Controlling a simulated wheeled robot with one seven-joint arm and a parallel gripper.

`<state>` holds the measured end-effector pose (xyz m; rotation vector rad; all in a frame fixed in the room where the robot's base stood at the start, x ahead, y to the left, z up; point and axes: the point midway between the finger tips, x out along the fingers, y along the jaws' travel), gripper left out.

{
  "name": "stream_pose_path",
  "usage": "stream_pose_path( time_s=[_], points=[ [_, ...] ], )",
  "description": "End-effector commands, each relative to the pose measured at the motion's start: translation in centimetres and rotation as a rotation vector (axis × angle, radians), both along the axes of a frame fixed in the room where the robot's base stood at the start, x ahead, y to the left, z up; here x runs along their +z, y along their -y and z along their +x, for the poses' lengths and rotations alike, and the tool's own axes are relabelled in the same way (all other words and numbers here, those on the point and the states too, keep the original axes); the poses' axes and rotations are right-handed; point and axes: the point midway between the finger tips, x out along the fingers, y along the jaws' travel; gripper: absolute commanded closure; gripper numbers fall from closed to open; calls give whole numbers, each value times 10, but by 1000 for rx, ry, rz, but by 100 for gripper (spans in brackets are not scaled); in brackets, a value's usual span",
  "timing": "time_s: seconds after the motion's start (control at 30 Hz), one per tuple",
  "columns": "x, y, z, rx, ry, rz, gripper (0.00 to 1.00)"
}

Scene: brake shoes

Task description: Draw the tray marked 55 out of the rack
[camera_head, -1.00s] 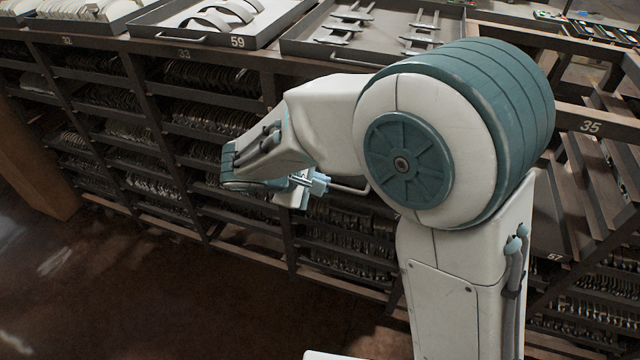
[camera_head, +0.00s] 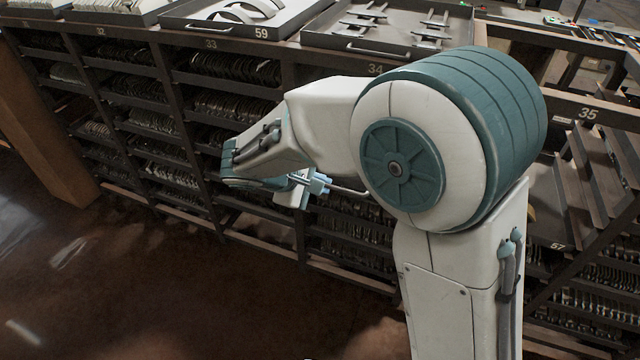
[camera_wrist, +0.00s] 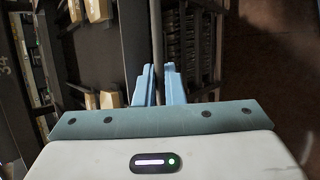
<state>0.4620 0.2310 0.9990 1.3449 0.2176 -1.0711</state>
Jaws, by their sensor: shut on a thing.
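My gripper (camera_head: 318,184) is at the front of the rack (camera_head: 150,70), below the number 34. In the wrist view its two light-blue fingers (camera_wrist: 158,84) are closed about a thin grey bar handle (camera_wrist: 157,35). Part of this handle (camera_head: 348,191) also shows in the head view, right of the fingers. A dark panel (camera_wrist: 133,45) lies left of the handle in the wrist view, with several tan box-like pieces beyond it. My arm hides much of this bay in the head view. I cannot read a 55 on any tray front.
A tray marked 59 (camera_head: 264,34) and another open tray with metal parts (camera_head: 335,44) stand on the rack top. Slanted shelves (camera_head: 595,160) stand at the right, below the number 35. The brown floor (camera_head: 130,270) in front of the rack is clear.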

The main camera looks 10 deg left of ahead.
Motion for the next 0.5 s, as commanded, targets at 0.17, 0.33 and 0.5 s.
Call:
stream_pose_path(
  time_s=[0.17,0.33,0.5],
  points=[
    [1,1,0,0,0,-2,85],
    [1,1,1,-2,1,-1,66],
    [2,1,0,-1,3,-1,66]
  ],
)
